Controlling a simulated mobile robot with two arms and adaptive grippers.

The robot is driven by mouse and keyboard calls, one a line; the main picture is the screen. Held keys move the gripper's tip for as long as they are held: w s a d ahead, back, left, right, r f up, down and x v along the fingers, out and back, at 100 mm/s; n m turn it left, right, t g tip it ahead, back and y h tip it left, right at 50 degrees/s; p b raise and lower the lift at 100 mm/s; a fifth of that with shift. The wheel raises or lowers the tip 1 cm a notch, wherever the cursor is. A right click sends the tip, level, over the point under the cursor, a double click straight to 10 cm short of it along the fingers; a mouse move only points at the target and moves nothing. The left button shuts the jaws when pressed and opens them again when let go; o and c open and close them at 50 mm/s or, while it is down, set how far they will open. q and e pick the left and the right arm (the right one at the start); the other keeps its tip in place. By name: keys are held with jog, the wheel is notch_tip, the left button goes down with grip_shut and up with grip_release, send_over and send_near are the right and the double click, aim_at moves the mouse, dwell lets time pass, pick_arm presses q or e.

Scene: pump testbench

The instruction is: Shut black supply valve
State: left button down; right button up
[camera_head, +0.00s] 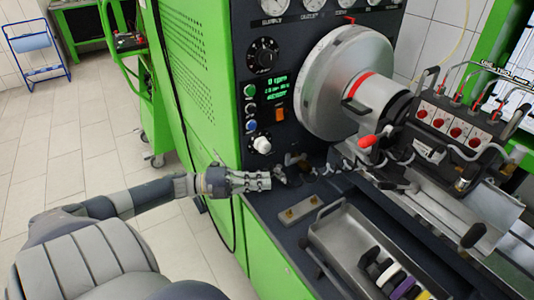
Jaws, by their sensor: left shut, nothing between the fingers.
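My left gripper (262,181) reaches in from the left, low along the front edge of the green pump testbench. Its fingers are shut with nothing between them. Small dark fittings (281,175) sit just right of the fingertips on the bench's dark deck. One of them may be the black supply valve, but its handle is too small to make out. I cannot tell whether the fingers touch it. My right gripper is not in view.
A large silver chuck (338,82) and a red-tipped lever (367,140) stand above the deck. A metal plate (297,211) and a tray (335,243) holding coloured items lie in front. The control panel (266,90) rises behind. Open tiled floor lies left.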

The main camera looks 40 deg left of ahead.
pick_arm(q)
jog(key=shift+a+b, duration=0.6)
jog(key=shift+a, duration=0.75)
jog(key=shift+w+a+r, duration=0.1)
jog(key=shift+a+r, duration=0.1)
jog(key=shift+a, duration=0.05)
jog(key=shift+a+r, duration=0.15)
jog(key=shift+a, duration=0.05)
jog(key=v, duration=1.1)
jog(key=shift+s+f, duration=0.3)
jog(key=shift+s, duration=0.25)
jog(key=shift+d, duration=0.15)
